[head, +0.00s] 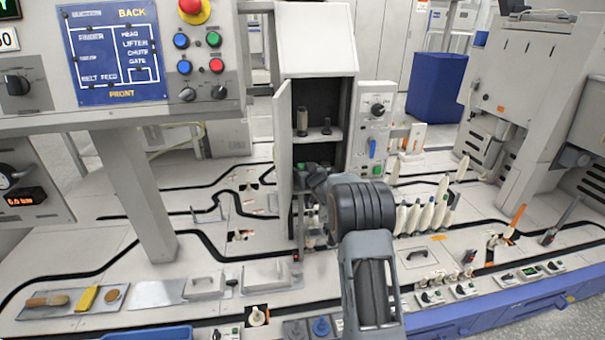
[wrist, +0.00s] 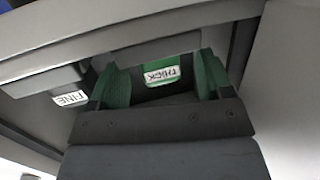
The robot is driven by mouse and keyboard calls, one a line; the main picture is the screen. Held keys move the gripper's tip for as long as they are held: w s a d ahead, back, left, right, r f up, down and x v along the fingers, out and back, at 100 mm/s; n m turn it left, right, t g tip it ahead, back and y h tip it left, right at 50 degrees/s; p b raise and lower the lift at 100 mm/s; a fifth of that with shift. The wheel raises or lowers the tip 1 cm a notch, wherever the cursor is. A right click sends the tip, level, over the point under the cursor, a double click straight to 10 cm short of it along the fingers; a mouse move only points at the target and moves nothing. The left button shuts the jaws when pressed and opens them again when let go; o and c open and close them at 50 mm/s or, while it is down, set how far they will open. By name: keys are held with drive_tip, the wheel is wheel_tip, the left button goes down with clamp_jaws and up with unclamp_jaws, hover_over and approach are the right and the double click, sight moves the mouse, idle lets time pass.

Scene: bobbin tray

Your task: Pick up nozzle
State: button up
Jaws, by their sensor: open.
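In the head view, two small dark upright pieces, a taller one (head: 302,122) and a shorter one (head: 327,127), stand on a shelf inside the open cabinet (head: 316,52). They may be nozzles; I cannot tell for sure. My gripper (head: 309,172) is low at the cabinet's front, below that shelf, partly hidden by my arm. In the wrist view my gripper (wrist: 158,68) is open, its green fingers apart. Between them shows a green patch with an upside-down "THICK" label (wrist: 162,76). A "FINE" label (wrist: 69,98) is to the left. No nozzle is clearly seen between the fingers.
The cabinet's open door (head: 285,190) stands at the left of its opening. A control panel (head: 375,135) with a knob is on its right. White bobbins (head: 427,212) stand in a row to the right. Grey brackets (head: 205,285) lie on the table at left.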

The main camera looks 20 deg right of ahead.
drive_tip(key=shift+w, duration=0.25)
drive_tip(key=c, duration=1.1)
